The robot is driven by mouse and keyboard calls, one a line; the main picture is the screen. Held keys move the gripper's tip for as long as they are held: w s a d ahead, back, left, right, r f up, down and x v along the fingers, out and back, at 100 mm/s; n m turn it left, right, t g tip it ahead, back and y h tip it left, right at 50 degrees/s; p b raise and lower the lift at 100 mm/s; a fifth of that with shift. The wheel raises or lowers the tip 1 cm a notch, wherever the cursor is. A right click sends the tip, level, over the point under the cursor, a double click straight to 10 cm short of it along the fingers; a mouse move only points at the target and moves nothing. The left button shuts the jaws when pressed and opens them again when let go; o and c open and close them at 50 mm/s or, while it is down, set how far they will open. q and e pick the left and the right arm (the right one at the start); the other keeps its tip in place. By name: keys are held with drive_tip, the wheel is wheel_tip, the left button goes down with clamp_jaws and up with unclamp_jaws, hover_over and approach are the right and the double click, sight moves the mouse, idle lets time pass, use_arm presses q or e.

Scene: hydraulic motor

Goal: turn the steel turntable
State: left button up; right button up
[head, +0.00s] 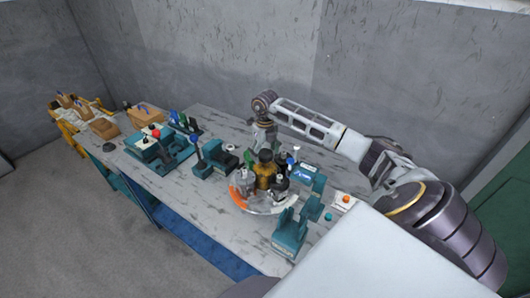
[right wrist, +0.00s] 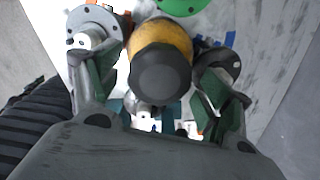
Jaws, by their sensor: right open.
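The steel turntable (head: 262,209) is a pale round disc with an orange patch at its left, on the workbench. Several parts crowd its top, among them a yellow-brown cylinder (head: 265,168) and grey flanged pieces (head: 279,186). My right gripper (head: 265,145) points down at the far side of these parts, its fingertips partly hidden in the head view. In the right wrist view its open fingers (right wrist: 158,98) show on either side of the yellow cylinder with a dark cap (right wrist: 160,65). Whether they touch it is unclear. My left gripper is out of view.
The workbench (head: 190,188) has teal fixtures (head: 290,232) at the turntable's near right and more teal fixtures (head: 165,150) to the left. Cardboard boxes (head: 147,115) stand at its far left. A grey wall (head: 220,60) rises behind. Some bare bench lies left of the turntable.

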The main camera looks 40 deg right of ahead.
drive_tip(key=c, duration=1.4)
